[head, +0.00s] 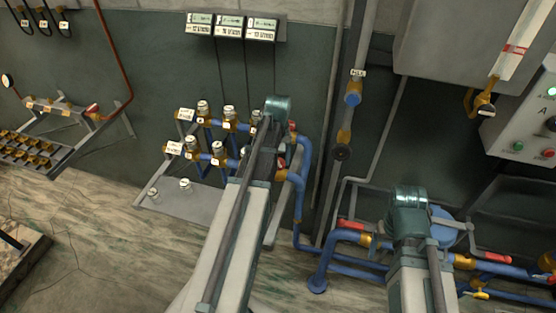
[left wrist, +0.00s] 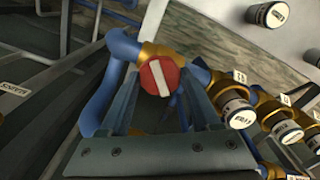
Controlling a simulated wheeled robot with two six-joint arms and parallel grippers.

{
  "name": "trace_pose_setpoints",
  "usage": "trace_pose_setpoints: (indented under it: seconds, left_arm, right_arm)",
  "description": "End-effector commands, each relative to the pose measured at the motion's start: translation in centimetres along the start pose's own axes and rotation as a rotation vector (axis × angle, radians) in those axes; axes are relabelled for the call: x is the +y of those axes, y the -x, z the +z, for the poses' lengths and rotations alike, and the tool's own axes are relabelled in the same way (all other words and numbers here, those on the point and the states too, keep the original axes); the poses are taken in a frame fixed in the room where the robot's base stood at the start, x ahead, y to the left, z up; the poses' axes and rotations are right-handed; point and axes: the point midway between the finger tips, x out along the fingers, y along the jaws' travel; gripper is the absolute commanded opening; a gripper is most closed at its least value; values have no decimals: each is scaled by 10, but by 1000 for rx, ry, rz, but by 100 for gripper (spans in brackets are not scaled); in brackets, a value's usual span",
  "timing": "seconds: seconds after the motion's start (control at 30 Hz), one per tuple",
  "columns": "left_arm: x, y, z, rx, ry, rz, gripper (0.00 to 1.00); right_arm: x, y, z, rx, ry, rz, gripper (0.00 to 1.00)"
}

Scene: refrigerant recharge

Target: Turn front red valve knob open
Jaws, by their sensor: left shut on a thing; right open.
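The front red valve knob (left wrist: 160,77) is a round red disc with a white bar across it, on a brass fitting of a blue pipe in the left wrist view. The bar stands nearly upright, tilted a little. My left gripper (left wrist: 162,92) has its fingers on both sides of the knob and is shut on it. In the head view the knob shows only as a bit of red (head: 282,163) beside my left gripper (head: 272,160), which hides most of it. A second red knob (head: 292,127) sits behind. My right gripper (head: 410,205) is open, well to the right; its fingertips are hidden.
Blue manifold rows with white-capped brass fittings (head: 218,150) stand just left of my left gripper. A blue pipe (head: 305,165) runs close on its right. More pipes with red handles (head: 490,258) surround my right gripper. The stone floor (head: 90,235) at left is clear.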

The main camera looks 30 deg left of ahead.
Motion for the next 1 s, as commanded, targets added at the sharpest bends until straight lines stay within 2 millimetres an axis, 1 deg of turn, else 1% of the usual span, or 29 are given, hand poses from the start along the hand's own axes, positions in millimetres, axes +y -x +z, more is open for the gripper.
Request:
trace_pose_setpoints:
  seconds: [0.6,0.8,1.0]
  left_arm:
    - [0,0,0,0,572,0,8]
    - [0,0,0,0,716,0,8]
    - [0,0,0,0,819,0,8]
  right_arm:
    - [0,0,0,0,0,0,80]
    - [0,0,0,0,0,0,80]
    - [0,0,0,0,0,0,80]
